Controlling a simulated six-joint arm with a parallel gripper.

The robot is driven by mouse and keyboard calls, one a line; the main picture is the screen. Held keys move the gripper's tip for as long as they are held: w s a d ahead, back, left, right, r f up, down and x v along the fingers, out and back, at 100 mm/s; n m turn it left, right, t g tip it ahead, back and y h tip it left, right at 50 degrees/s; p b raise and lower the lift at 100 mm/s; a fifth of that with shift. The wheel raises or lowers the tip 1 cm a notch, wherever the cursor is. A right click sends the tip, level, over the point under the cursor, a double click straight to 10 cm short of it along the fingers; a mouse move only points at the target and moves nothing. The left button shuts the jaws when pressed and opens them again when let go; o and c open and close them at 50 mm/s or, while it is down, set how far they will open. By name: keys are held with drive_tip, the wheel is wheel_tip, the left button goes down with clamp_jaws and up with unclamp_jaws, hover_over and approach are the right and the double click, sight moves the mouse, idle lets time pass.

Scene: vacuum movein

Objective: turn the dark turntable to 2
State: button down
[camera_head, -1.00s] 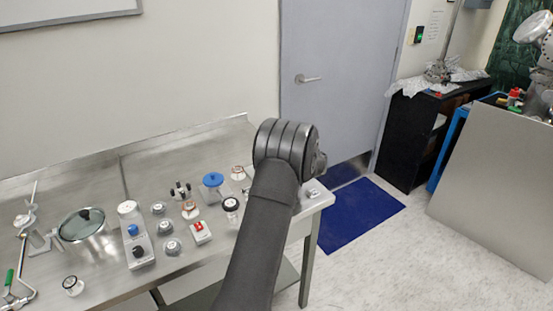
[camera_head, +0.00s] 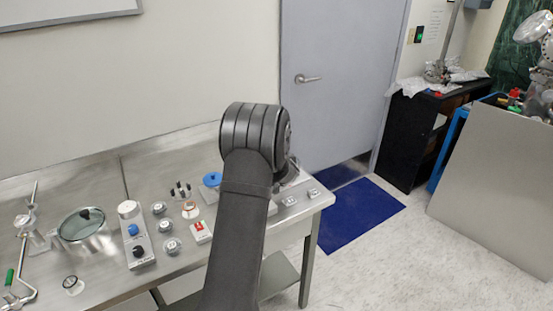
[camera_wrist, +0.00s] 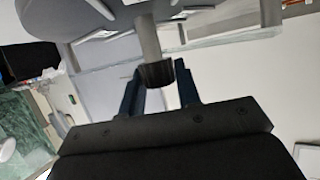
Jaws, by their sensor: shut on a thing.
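In the wrist view, my gripper (camera_wrist: 160,88) is shut on a dark ribbed knob (camera_wrist: 157,75). A grey post (camera_wrist: 149,40) runs from the knob to a broad grey rounded body (camera_wrist: 90,14) at the picture's top edge. The dark turntable's markings do not show, so its setting cannot be read. I cannot tell for sure whether the held knob belongs to it. In the head view, my arm hides the gripper and the knob.
The steel table (camera_head: 90,172) holds a lidded pot (camera_head: 84,226), a control box with knobs (camera_head: 136,236), a red-switch box (camera_head: 201,232), several small dials and a blue-topped thing (camera_head: 212,179), partly behind my arm. Small plates (camera_head: 289,201) lie near the table's right edge.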

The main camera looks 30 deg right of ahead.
drive_tip(key=shift+m+h, duration=0.5)
drive_tip(key=shift+h, duration=0.1)
idle(0.3)
drive_tip(key=c, duration=1.1)
unclamp_jaws()
drive_tip(key=shift+o, duration=0.2)
drive_tip(key=v, duration=1.7)
drive_tip(key=shift+r, duration=0.4)
